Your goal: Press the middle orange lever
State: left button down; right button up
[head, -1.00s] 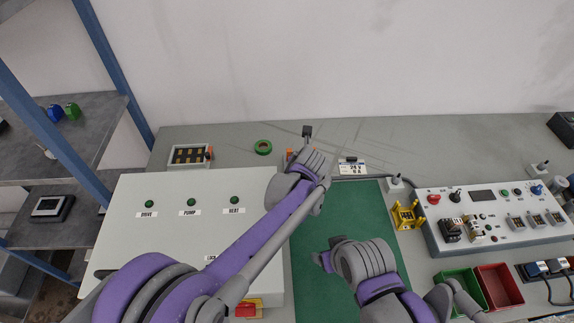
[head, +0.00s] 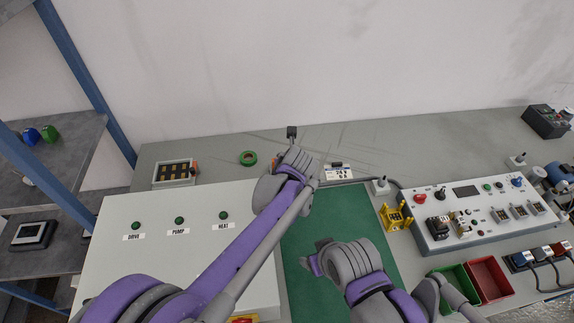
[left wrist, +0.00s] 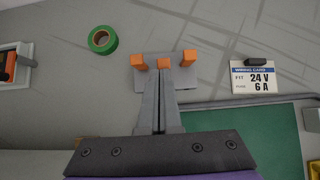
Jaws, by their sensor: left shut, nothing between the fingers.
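In the left wrist view three orange levers stand in a row on a small grey plate (left wrist: 180,81): the left lever (left wrist: 138,60), the middle lever (left wrist: 162,62) and the right lever (left wrist: 190,59). My left gripper (left wrist: 160,73) is shut and empty. Its fingertips are right at the near side of the middle lever, in line with it; I cannot tell whether they touch. In the head view my left gripper hides most of the levers; one orange bit (head: 276,161) shows beside it. My right gripper (head: 314,262) is over the green mat (head: 300,224), its jaw state unclear.
A green tape roll (head: 248,158) lies left of the levers. A wiring card (head: 337,173) lies to their right. A white panel box (head: 150,262) is at the left front, and a control console (head: 470,232) and red bin (head: 487,279) at the right.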

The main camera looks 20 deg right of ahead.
pick_arm(q)
jog(key=shift+s+r, duration=0.1)
jog(key=v, duration=1)
jog(key=shift+s+r, duration=0.2)
jog(key=shift+r, duration=0.05)
jog(key=shift+s, duration=0.1)
